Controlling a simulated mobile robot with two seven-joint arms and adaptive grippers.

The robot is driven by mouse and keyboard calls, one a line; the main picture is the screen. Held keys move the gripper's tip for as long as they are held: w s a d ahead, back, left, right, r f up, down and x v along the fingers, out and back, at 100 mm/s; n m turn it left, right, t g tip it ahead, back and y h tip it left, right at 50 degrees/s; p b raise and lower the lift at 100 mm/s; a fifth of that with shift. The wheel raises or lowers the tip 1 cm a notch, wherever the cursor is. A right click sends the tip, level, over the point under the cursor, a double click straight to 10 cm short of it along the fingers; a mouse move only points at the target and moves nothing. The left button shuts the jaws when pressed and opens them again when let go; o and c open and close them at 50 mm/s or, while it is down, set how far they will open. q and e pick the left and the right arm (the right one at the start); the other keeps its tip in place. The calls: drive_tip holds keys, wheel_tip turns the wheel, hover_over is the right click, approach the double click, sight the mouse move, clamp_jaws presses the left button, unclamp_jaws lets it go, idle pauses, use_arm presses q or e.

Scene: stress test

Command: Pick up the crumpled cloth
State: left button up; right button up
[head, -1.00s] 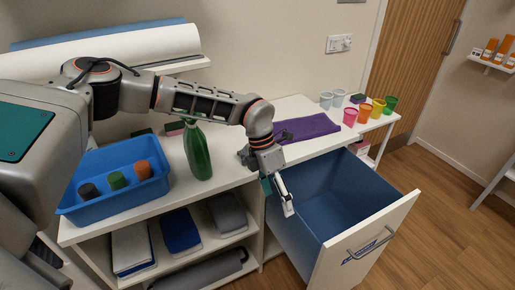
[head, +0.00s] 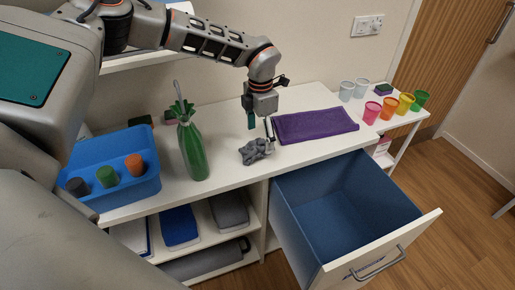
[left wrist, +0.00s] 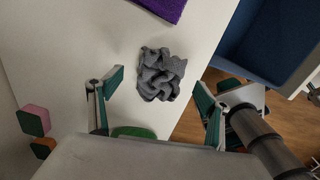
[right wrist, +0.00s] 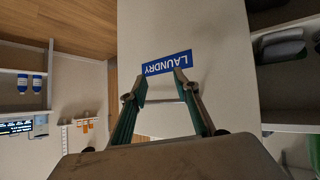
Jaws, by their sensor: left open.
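My left gripper (head: 260,127) is open and empty, just above and behind the cloth in the head view. My right gripper (right wrist: 158,86) shows only in its own wrist view. Its fingers are apart with nothing clearly held, facing a pale panel with a blue LAUNDRY label (right wrist: 167,63).
A deep blue drawer (head: 345,205) stands pulled out in front of the counter. A folded purple cloth (head: 315,125) lies behind it. A blue bin (head: 143,185) with several coloured items is at left. Several coloured cups (head: 388,107) stand at the right end.

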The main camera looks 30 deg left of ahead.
sight(262, 142)
use_arm(q)
drive_tip(key=f, duration=0.4)
drive_tip(key=shift+w+d+f+p, duration=0.1)
drive_tip(key=shift+w+d+p, duration=0.1)
drive_tip(key=shift+p, duration=0.1)
drive_tip(key=c, duration=0.9)
use_arm(e)
drive_tip(key=shift+w+d+r, duration=0.15)
drive_tip(key=shift+w+d, duration=0.15)
drive_tip(key=shift+d, duration=0.15)
